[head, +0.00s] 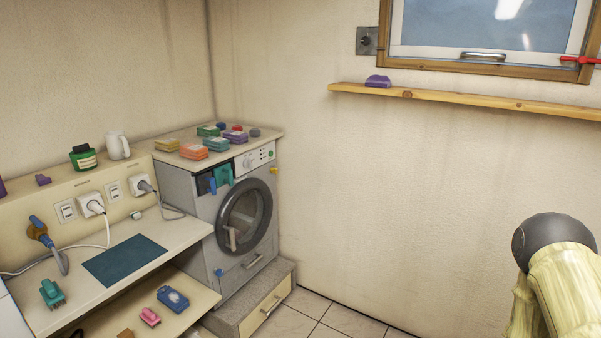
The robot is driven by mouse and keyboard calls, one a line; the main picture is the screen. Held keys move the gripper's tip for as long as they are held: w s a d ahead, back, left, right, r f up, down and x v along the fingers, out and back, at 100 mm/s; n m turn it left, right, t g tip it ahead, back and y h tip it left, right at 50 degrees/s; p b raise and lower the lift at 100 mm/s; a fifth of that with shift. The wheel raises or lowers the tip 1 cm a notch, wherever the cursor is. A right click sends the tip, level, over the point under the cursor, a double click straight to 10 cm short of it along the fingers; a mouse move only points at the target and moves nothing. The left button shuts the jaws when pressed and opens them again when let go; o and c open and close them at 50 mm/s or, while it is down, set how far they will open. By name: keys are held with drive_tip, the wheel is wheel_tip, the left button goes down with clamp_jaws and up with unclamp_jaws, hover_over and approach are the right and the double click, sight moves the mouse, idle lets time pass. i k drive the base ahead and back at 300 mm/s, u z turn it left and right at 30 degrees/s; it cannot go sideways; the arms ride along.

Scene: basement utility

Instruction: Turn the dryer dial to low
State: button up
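The grey front-loading machine (205,215), which I take to be the dryer, stands in the corner at the left of the head view. Its round dark-rimmed door (270,203) is closed. A pale control panel (258,158) is at its upper front. A small light round knob (247,163), likely the dial, is on that panel's left part. It is too small to read its setting. My gripper is not in view. Only part of my arm shows at the lower right, well apart from the machine.
A shelf bench with plugs, cords and small brushes (52,294) is at left. A stone-topped drawer plinth (262,302) juts out below. A wooden wall shelf (460,101) is under the window. Tiled floor is clear.

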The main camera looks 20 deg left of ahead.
sight(247, 163)
drive_tip(key=z, duration=0.2)
drive_tip(key=i, duration=1.6)
drive_tip(key=u, duration=1.6)
drive_tip(key=i, duration=0.55)
drive_tip(key=u, duration=0.45)
